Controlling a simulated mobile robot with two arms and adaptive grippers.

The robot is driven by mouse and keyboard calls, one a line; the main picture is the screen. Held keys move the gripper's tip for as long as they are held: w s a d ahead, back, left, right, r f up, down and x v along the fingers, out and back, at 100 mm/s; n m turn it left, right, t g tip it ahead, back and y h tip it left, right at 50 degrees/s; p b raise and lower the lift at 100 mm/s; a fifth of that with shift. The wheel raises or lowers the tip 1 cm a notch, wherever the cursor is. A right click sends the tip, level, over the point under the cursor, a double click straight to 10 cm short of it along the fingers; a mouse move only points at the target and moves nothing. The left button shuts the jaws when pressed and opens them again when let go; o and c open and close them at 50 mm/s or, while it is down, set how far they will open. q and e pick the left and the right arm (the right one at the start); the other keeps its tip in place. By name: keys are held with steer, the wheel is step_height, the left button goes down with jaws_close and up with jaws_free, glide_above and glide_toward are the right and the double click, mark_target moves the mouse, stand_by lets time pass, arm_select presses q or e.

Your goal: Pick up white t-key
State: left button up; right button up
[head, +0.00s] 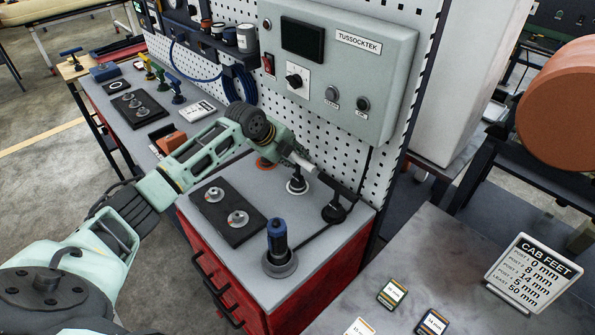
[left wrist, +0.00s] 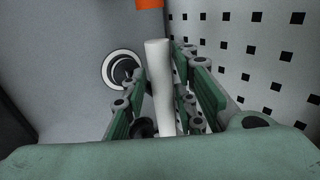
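The white t-key (head: 303,163) is near the back of the red trolley's grey top, above a white-ringed round base (head: 297,186). Its white bar (left wrist: 160,75) runs between my left gripper's fingers in the left wrist view. My left gripper (head: 292,157) reaches it from the left, with a finger on either side of the bar. I cannot tell whether the fingers press on it. The key's lower part is mostly hidden in the wrist view, where the white-ringed base (left wrist: 122,68) shows to the left. My right gripper is not in view.
A blue-handled key (head: 277,240) stands upright in a round base at the front. A dark plate (head: 229,212) with round fittings lies to the left. A black key (head: 334,209) stands right. The pegboard (left wrist: 270,60) and grey control box (head: 340,70) rise close behind.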

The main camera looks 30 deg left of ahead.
arm_select(q)
jaws_close()
stand_by(0.4)
